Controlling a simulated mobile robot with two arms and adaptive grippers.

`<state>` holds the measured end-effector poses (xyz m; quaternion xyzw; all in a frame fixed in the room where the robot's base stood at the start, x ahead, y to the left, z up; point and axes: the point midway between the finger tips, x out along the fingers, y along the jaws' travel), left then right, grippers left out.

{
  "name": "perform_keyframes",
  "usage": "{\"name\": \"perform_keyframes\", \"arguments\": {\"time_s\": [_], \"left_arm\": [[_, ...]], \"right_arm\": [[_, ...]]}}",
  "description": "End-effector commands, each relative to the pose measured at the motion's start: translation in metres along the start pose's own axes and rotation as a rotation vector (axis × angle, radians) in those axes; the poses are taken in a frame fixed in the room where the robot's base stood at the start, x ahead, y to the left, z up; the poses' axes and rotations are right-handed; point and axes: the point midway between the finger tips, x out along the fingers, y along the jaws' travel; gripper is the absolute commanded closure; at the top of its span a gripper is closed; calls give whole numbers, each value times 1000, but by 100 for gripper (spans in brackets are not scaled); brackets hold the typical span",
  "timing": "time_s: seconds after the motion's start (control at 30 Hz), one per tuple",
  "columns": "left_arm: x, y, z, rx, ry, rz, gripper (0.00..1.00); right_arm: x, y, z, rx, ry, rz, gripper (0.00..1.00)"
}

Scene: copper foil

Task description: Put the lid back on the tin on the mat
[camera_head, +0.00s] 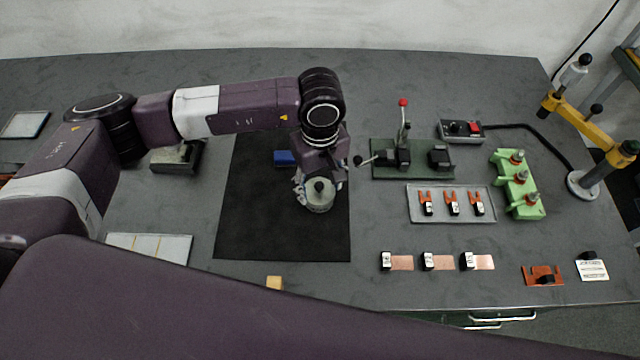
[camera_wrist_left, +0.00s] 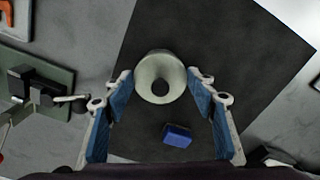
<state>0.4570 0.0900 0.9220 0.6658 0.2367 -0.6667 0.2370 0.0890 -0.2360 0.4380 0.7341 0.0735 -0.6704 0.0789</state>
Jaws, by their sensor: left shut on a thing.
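The black mat (camera_head: 255,225) lies in the middle of the bench. A round, pale lid (camera_head: 318,195) with a dark knob is at my left gripper (camera_head: 314,190), over the right part of the mat. The gripper points down and is shut on the lid. My right gripper is not in view.
A blue block (camera_head: 285,158) lies on the mat, left of the gripper. A green-based lever fixture (camera_head: 412,172) stands close to the right, beyond it a tray (camera_head: 450,216) and a green rack (camera_head: 517,185). The mat's front left is clear.

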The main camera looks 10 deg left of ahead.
Motion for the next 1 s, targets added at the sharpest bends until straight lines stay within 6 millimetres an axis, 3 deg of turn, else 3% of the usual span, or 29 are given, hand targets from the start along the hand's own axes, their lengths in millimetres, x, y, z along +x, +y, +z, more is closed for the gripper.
{"name": "perform_keyframes", "arguments": {"time_s": [1.0], "left_arm": [[-1, 0, 0, 0, 0, 1, 65]], "right_arm": [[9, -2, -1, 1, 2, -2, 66]]}}
